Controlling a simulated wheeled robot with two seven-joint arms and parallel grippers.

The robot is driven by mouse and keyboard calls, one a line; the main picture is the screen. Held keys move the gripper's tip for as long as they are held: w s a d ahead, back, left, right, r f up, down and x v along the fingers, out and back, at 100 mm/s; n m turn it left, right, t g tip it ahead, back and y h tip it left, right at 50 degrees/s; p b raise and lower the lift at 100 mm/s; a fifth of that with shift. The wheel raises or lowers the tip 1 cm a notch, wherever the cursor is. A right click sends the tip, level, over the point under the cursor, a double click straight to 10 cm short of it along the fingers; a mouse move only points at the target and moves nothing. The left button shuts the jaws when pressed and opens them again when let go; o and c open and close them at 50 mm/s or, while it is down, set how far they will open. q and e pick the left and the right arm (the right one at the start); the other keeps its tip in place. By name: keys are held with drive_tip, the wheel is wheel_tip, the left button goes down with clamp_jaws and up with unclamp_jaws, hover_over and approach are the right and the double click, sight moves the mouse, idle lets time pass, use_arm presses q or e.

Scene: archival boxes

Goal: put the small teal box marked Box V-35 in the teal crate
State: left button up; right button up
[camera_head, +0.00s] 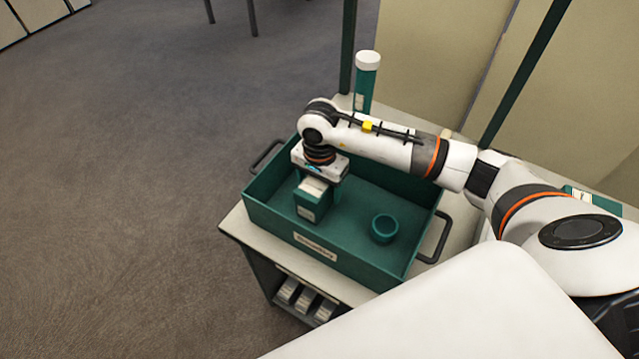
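The teal crate (275,219) stands on a pale-topped table, with a label on its front wall and dark handles at its ends. A small teal box (306,207) with a pale top and a label is inside the crate's left part. Its lettering is too small to read. My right gripper (318,184) points down into the crate, directly over this box, with the box at its fingers. The fingers are mostly hidden, so I cannot tell whether they grip it. I cannot tell whether the box touches the crate floor. My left gripper is not in view.
A teal round cup (384,229) sits in the crate's right part. A teal tube with a white cap (366,80) stands behind the crate. Dark green posts rise behind the table. Grey-white boxes (305,300) sit on a shelf below. Open carpet lies to the left.

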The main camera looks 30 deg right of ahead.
drive_tip(key=shift+r, duration=0.25)
wheel_tip(320, 180, up, 12)
drive_tip(key=shift+f+b, duration=0.1)
drive_tip(key=shift+b, duration=0.75)
